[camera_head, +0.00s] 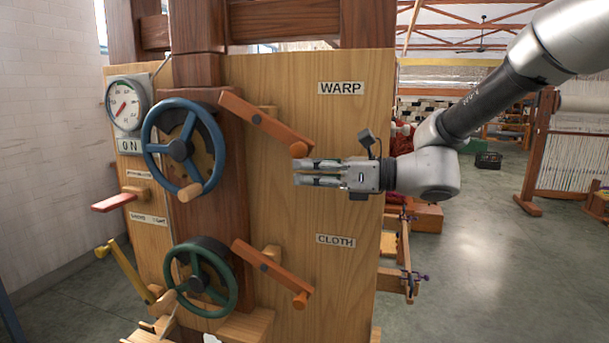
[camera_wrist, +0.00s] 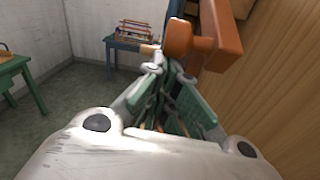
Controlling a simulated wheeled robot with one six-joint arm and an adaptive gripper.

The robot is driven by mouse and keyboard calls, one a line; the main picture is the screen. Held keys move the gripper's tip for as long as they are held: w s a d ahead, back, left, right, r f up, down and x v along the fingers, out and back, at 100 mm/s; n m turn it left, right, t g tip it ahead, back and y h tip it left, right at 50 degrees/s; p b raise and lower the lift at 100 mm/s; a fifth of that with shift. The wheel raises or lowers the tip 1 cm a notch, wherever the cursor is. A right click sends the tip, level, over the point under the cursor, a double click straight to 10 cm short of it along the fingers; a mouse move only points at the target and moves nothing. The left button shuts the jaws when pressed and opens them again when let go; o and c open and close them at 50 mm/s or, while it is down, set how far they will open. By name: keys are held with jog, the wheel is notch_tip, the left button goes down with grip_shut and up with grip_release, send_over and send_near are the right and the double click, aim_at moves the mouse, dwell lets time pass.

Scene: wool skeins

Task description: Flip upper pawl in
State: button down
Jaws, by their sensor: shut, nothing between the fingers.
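The upper pawl (camera_head: 262,121) is an orange-brown wooden bar beside the WARP label (camera_head: 340,88). It slopes down to the right from near the blue handwheel (camera_head: 183,148) to a rounded knob (camera_head: 298,150) at its lower end. In the wrist view the knob (camera_wrist: 179,38) and bar (camera_wrist: 222,32) stand just beyond the fingertips. My gripper (camera_head: 297,172) comes in from the right, level, with its tips just below the knob. It is shut and empty. I cannot tell whether the tips touch the knob. The pawl's contact with the wheel is hidden.
A similar lower pawl (camera_head: 272,274) sits by the green handwheel (camera_head: 200,277) and the CLOTH label (camera_head: 336,240). The wooden panel (camera_head: 345,160) stands close behind my gripper. A dial gauge (camera_head: 124,105), a red lever (camera_head: 114,202) and a yellow lever (camera_head: 127,271) are at left.

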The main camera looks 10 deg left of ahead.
aim_at(305, 151)
jog(key=r+h, duration=0.1)
jog(key=d+r+h, duration=0.1)
jog(key=r+h, duration=0.1)
jog(key=d+r+h, duration=0.1)
jog(key=r, duration=0.1)
jog(key=shift+s+d+r, duration=0.15)
jog(key=shift+d, duration=0.1)
jog(key=shift+d+r, duration=0.25)
jog(key=shift+r, duration=0.6)
jog(key=shift+r, duration=0.15)
